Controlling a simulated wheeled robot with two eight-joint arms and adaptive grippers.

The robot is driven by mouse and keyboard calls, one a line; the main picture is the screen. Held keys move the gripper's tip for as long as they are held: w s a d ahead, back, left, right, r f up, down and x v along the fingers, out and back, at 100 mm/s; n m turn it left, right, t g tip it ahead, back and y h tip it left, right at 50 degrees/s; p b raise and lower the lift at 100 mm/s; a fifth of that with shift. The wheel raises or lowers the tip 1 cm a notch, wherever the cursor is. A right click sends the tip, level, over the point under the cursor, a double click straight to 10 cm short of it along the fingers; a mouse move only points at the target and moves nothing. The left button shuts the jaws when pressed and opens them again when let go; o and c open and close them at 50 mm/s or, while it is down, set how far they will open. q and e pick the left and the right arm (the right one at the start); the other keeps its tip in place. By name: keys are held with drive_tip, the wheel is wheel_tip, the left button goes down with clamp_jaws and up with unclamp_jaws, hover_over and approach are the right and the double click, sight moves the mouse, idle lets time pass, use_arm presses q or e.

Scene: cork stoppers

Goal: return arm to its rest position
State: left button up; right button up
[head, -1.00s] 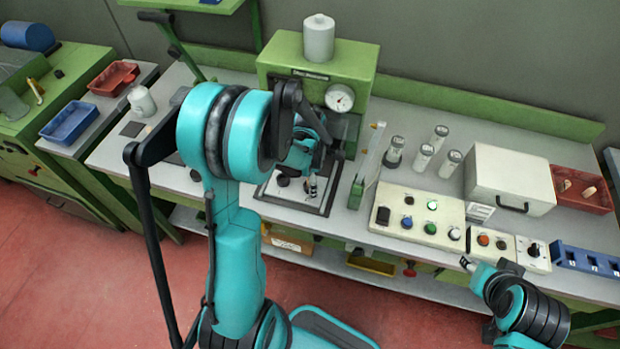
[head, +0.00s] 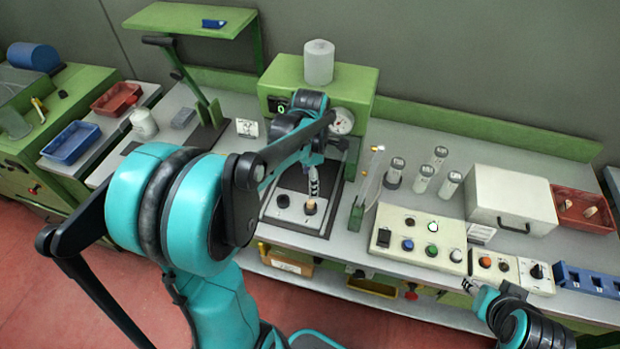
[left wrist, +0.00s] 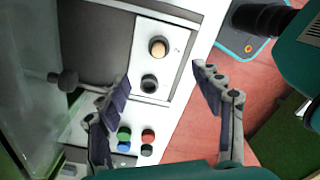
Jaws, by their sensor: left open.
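My left arm reaches in from the left of the head view, and my left gripper (head: 314,183) is over the front plate of the green machine (head: 345,85). In the left wrist view its fingers (left wrist: 165,92) are spread apart with nothing between them. A tan cork stopper (head: 310,206) stands upright on the right part of the white plate, and it also shows in the left wrist view (left wrist: 158,47), apart from the fingers. My right gripper (head: 468,287) is at the front edge of the bench, lower right; its fingers are too small to judge.
A button panel (head: 419,239), clear-sided vials (head: 424,179), a white box (head: 511,197) and a red tray (head: 583,211) stand to the right. A blue tray (head: 71,143) and a green raised shelf (head: 190,19) are at the left. The red floor in front is open.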

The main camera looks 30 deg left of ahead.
idle(0.3)
use_arm(q)
drive_tip(key=s+d+m+t+b, duration=0.2)
drive_tip(key=s+d+m, duration=0.3)
drive_tip(key=m, duration=0.8)
drive_tip(key=s+d+m+t+b, duration=0.3)
drive_tip(key=s+d+m+t, duration=0.2)
drive_tip(key=m, duration=0.8)
drive_tip(key=shift+s+d, duration=0.35)
drive_tip(key=shift+s, duration=0.1)
